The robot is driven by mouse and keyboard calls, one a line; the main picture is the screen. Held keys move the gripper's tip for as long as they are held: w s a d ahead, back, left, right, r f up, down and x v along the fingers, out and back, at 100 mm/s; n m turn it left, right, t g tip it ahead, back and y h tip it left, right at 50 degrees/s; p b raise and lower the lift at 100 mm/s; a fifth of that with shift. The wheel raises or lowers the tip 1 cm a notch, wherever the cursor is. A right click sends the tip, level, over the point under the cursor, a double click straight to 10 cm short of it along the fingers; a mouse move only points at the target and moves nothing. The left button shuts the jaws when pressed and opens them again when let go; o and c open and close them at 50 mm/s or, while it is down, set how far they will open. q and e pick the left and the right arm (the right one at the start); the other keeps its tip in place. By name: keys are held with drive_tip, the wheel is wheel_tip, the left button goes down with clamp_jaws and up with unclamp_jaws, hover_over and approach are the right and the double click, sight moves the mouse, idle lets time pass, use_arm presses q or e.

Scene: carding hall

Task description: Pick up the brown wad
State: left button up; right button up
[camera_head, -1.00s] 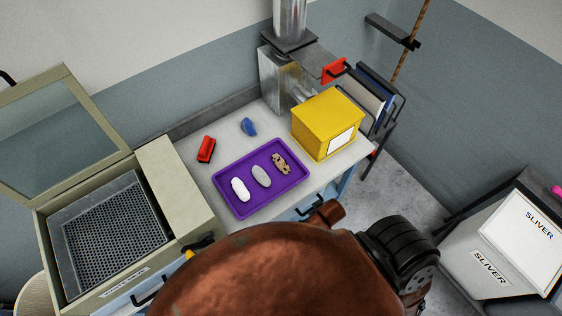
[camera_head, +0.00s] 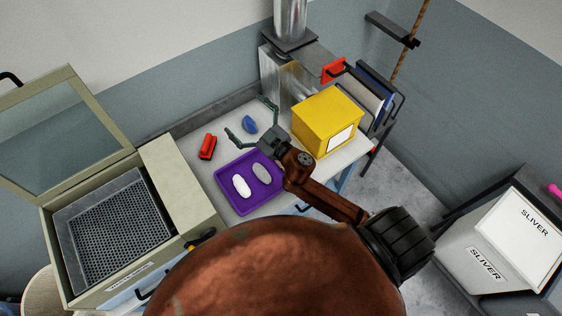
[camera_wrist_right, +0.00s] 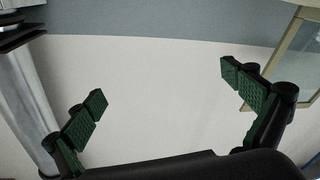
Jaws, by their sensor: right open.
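The purple tray (camera_head: 262,197) lies on the light worktop with a white wad (camera_head: 241,186) and a grey wad (camera_head: 262,173) in it. The brown wad is hidden now behind my right arm and gripper; a second ago it showed at the tray's right end. My right gripper (camera_head: 248,117) is open and reaches above the worktop past the tray's far side, fingers spread around the view of the blue object. In the right wrist view the open fingers (camera_wrist_right: 164,87) have nothing between them, only pale wall behind. My left gripper is not in view.
A yellow box (camera_head: 319,118) stands close right of my right gripper. A red object (camera_head: 207,147) and a blue object (camera_head: 249,125) lie behind the tray. An open-lidded machine with a mesh basket (camera_head: 112,230) stands at left. A metal duct (camera_head: 290,17) rises behind.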

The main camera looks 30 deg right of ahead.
drive_tip(key=s+a+r+n+g+y, duration=0.15)
drive_tip(key=a+n+g+y, duration=0.35)
drive_tip(key=a+n+y, duration=0.6)
drive_tip(key=s+a+f+n+g+h, duration=0.2)
drive_tip(key=s+a+f+n+g, duration=0.15)
drive_tip(key=a+f+g, duration=0.5)
drive_tip(key=s+d+f+g+h, duration=0.1)
drive_tip(key=d+f+g+h, duration=0.3)
drive_tip(key=d+f+h, duration=0.8)
drive_tip(key=d+f+m, duration=0.1)
drive_tip(key=d, duration=0.5)
drive_tip(key=d+f, duration=0.1)
drive_tip(key=d, duration=0.5)
drive_tip(key=d+f+m+g+h, duration=0.1)
drive_tip(key=d+f, duration=0.1)
drive_tip(key=d, duration=0.3)
drive_tip(key=shift+s+d+f+m, duration=0.1)
drive_tip(key=shift+d+m, duration=0.25)
drive_tip(key=shift+d, duration=0.05)
drive_tip(key=shift+d+f+p, duration=0.1)
drive_tip(key=shift+f+p, duration=0.3)
drive_tip(key=shift+f, duration=0.45)
drive_tip(key=f, duration=0.2)
drive_tip(key=f+p, duration=0.1)
drive_tip(key=f, duration=0.2)
drive_tip(key=shift+w+d+f+p, duration=0.1)
drive_tip(key=shift+w+f+p, duration=0.15)
drive_tip(key=shift+f+p, duration=0.1)
drive_tip(key=shift+c, duration=0.3)
